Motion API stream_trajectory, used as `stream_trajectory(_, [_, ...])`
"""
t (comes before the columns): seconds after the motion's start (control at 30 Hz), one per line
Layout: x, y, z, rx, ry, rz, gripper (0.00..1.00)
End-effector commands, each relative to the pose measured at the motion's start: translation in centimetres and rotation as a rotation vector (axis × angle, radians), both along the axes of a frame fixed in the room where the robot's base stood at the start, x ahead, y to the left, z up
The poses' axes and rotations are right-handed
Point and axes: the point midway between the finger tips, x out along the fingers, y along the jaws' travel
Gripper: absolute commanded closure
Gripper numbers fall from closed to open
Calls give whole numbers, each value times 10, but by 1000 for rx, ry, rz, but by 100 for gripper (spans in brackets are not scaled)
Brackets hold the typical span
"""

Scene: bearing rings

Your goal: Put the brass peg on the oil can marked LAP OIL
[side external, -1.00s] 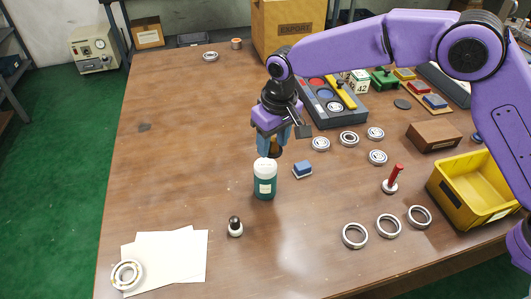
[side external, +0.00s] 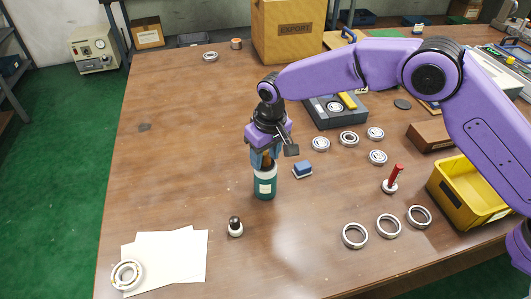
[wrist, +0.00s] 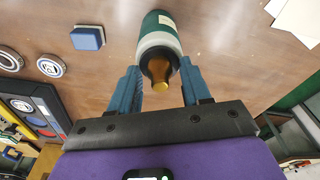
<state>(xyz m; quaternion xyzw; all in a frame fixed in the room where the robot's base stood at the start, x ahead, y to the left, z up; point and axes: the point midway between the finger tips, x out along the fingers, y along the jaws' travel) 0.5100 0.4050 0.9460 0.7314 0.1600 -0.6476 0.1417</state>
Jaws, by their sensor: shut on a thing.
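My gripper (side external: 264,161) is shut on the brass peg (side external: 269,157), which shows as a brown-gold piece between the blue fingers. In the wrist view the brass peg (wrist: 161,72) lies between both fingers, its yellowish end towards the camera. The green oil can (side external: 265,187) with a white top stands upright on the table directly below the gripper. Its label is too small to read. In the wrist view the oil can (wrist: 157,23) is right behind the peg, which hides part of its top. I cannot tell whether peg and can touch.
A blue block (side external: 302,170) lies close right of the can. A small dark-knobbed piece (side external: 235,227) stands in front. Bearing rings (side external: 355,236), a red-handled piece (side external: 392,180) and a yellow bin (side external: 465,203) are to the right. The table's left side is mostly clear.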

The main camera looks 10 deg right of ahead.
Motion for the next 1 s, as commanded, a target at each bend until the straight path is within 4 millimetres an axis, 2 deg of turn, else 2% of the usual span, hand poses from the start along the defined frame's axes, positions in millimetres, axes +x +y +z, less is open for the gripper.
stream_trajectory(0.03, [0,0,-2,0,0,0,89])
stream_trajectory(0.07, [0,0,-2,0,1,0,46])
stream_trajectory(0.1, [0,0,-2,0,0,0,33])
stream_trajectory(0.13, [0,0,-2,0,1,0,27])
stream_trajectory(0.43, [0,0,0,0,0,0,27])
stream_trajectory(0.57, [0,0,9,1,-2,0,27])
stream_trajectory(1.0, [-9,-4,90,3,-4,0,27])
